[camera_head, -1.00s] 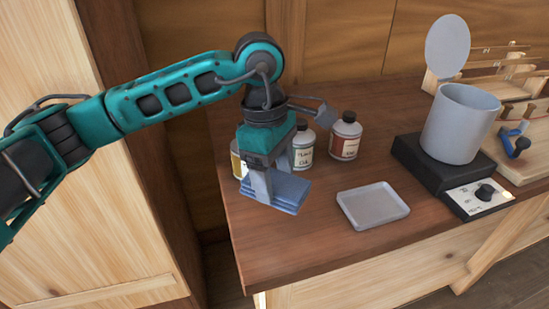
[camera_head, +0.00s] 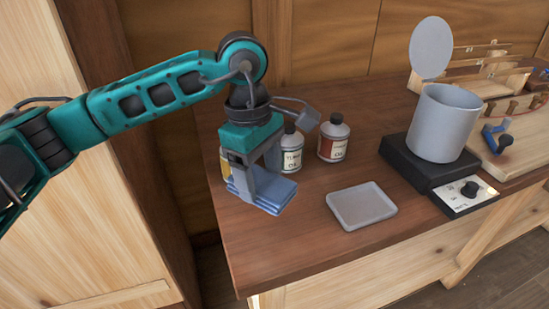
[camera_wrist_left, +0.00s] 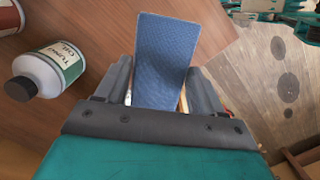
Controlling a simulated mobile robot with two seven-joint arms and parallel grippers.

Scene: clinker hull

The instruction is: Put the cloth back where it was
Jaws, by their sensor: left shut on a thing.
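The blue folded cloth (camera_head: 278,198) is at the left end of the wooden bench, in front of the bottles. My left gripper (camera_head: 258,186) points down and is shut on the cloth. In the left wrist view the cloth (camera_wrist_left: 165,55) sticks out between the two fingers. I cannot tell whether its underside touches the bench top. My right gripper is in neither view.
A yellowish container is partly hidden behind my gripper. A grey tray (camera_head: 361,206) lies to the right. A pot (camera_head: 443,125) stands on a black hotplate (camera_head: 415,165).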

